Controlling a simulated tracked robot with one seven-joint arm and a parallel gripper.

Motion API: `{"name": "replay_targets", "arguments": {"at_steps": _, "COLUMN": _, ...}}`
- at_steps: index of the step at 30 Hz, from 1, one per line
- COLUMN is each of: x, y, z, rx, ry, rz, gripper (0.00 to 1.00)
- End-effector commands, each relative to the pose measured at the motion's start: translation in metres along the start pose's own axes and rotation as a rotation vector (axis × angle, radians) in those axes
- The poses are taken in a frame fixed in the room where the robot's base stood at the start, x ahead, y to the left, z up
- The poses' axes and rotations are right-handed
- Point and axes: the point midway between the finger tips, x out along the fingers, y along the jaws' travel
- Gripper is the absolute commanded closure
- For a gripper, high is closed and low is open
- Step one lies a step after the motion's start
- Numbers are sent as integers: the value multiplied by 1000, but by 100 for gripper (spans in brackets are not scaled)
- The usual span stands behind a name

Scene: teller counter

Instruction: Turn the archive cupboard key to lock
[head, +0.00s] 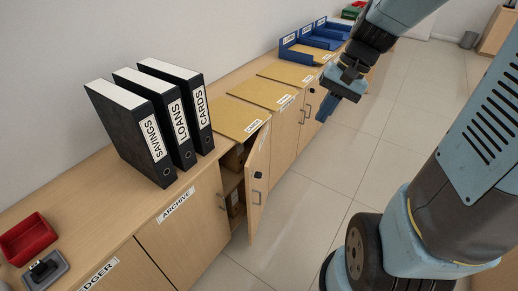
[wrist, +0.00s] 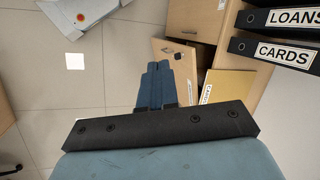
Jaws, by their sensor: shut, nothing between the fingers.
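The archive cupboard, labelled ARCHIVE (head: 175,205), stands in the row of wooden cupboards in the head view. Its left door (head: 185,240) looks shut. The door to the right of it (head: 258,165) stands ajar, swung out into the aisle, with a dark lock or key fitting (head: 258,174) above its handle. The door also shows in the wrist view (wrist: 187,73), with a small dark fitting (wrist: 178,56). The key's shape and angle are too small to tell. My gripper (head: 326,113) is shut and empty, over the aisle, apart from the open door. Its blue fingers (wrist: 158,68) are together in the wrist view.
Black binders (head: 180,125), yellow folders (head: 262,92) and blue trays (head: 302,54) stand on the counter. A red tray (head: 28,238) lies at the near left. Shelf contents show inside the open cupboard. The tiled floor (head: 330,170) beside the door is clear.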

Motion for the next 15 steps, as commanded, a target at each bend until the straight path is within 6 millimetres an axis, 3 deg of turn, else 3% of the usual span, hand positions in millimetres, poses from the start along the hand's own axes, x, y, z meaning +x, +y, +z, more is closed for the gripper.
{"name": "replay_targets", "arguments": {"at_steps": 15, "x": 78, "y": -1, "z": -59, "rx": 298, "ry": -313, "rz": -244, "gripper": 100}}
